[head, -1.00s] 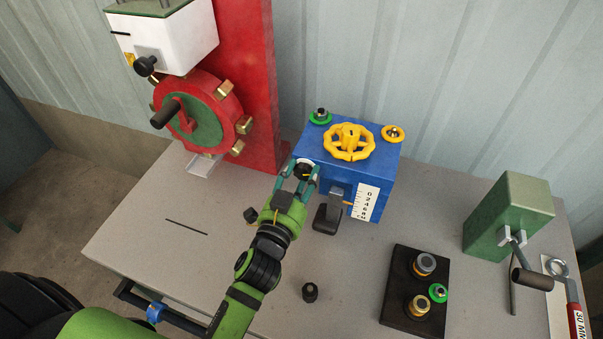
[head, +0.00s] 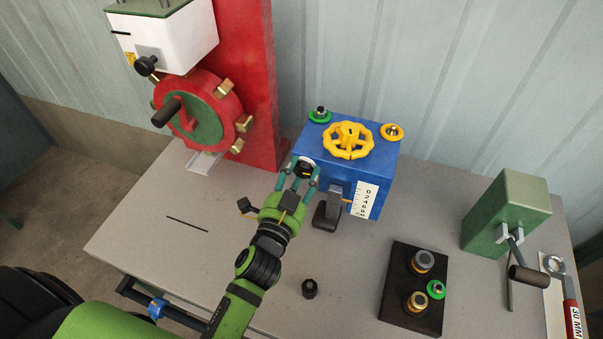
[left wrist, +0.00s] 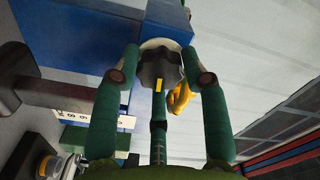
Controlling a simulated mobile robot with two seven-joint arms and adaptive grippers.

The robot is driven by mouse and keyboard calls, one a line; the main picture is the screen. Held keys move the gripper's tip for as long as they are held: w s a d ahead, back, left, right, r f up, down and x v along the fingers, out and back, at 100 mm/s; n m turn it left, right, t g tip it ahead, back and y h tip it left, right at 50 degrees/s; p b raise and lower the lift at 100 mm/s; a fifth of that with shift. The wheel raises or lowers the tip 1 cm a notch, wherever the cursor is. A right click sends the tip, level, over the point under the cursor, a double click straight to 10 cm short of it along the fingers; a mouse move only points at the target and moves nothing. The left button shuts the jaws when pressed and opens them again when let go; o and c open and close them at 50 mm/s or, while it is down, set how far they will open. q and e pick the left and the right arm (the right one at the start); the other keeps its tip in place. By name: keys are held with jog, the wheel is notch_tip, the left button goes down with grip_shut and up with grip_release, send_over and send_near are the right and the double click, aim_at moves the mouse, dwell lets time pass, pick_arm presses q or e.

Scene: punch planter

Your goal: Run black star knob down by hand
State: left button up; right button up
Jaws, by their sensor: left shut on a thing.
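The black star knob (head: 305,169) sits on a pale round collar at the left of the blue box's (head: 375,165) front face. In the left wrist view the lobed dark knob (left wrist: 160,66) carries a yellow mark on its near face. My left gripper (head: 304,174) is shut on the knob, its green fingers spread around the rim. In the left wrist view the gripper (left wrist: 164,75) has a finger on each side and a third finger below. Part of the knob's rim is hidden. My right gripper is not in view.
A yellow handwheel (head: 348,141) tops the blue box, with a numbered scale (head: 364,200) in front. A red machine (head: 255,80) stands left. A black tray (head: 395,315) with fittings, a small black piece (head: 309,288) and a green crank unit (head: 508,205) stand on the grey table (head: 150,245).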

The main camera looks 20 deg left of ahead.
pick_arm(q)
jog(key=o, duration=1.1)
jog(key=shift+a+f, duration=0.2)
jog(key=shift+f, duration=0.2)
jog(key=shift+o, duration=0.3)
jog(key=shift+r, duration=0.1)
jog(key=shift+r, duration=0.1)
jog(key=shift+s, duration=0.2)
jog(key=s, duration=0.7)
jog(key=shift+a, duration=0.2)
notch_tip(320, 180, up, 10)
